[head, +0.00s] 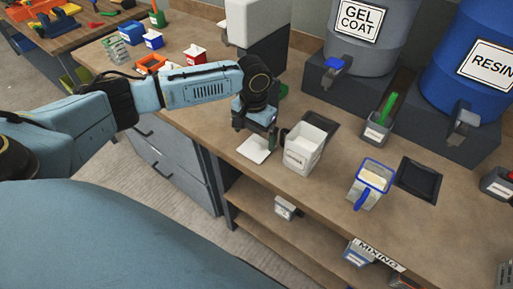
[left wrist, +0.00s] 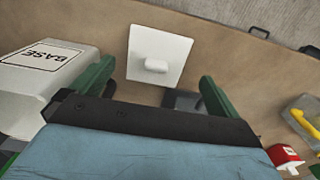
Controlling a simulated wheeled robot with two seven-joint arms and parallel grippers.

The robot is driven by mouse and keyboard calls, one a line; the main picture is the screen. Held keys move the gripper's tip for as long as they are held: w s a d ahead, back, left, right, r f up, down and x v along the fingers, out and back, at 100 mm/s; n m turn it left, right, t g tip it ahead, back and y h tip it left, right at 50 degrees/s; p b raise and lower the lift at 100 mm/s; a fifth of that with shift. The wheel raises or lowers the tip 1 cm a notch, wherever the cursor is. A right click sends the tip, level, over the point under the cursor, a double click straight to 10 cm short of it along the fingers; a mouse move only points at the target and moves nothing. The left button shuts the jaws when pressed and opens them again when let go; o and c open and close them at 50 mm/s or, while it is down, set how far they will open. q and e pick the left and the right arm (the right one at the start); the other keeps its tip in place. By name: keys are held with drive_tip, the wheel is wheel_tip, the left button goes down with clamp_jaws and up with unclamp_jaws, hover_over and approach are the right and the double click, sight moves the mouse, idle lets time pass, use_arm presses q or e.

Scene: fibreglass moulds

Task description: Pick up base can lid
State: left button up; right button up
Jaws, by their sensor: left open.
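The base can lid (head: 254,149) is a white square plate with a small raised handle, lying flat on the workbench near its front edge. In the left wrist view the lid (left wrist: 142,45) lies just beyond the fingertips. My left gripper (head: 257,138) is just above and behind the lid, its green fingers spread, with nothing between them; it also shows in the left wrist view (left wrist: 155,85). The white base can (head: 302,150) stands open to the right of the lid; its BASE label shows in the left wrist view (left wrist: 45,68). My right gripper is out of view.
A blue-rimmed container (head: 371,180) stands right of the base can, beside a black tray (head: 419,179). Grey GEL COAT (head: 372,45) and blue RESIN (head: 470,65) drums stand behind. Small red (head: 195,55) and blue bins are at the left.

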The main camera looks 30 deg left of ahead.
sight(256, 142)
use_arm(q)
drive_tip(key=f, duration=0.4)
drive_tip(key=shift+w+d+f, duration=0.1)
drive_tip(key=shift+w+d, duration=0.15)
drive_tip(key=c, duration=0.9)
drive_tip(key=shift+c, duration=0.2)
